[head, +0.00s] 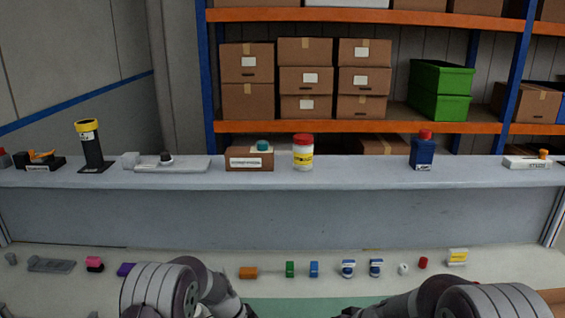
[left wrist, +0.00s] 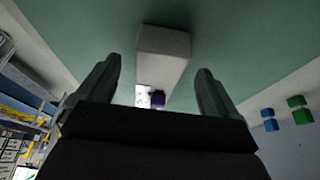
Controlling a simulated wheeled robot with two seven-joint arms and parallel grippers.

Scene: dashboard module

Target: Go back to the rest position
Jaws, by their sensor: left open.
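My left gripper (left wrist: 158,72) is open in the left wrist view, with one finger on each side. A pale block-shaped thing (left wrist: 163,48) shows between and beyond the fingers, with a gap on both sides, over a green mat (left wrist: 255,40). In the head view my two arms come in at the bottom edge, bent low, and neither gripper's fingers show there. The right gripper is out of view.
A grey raised shelf (head: 280,180) crosses the view, bearing a red-lidded jar (head: 303,152), a blue box (head: 422,153) and other modules. Several small coloured parts, including a green block (head: 290,269), line the lower table. Shelving with cardboard boxes (head: 305,80) stands behind.

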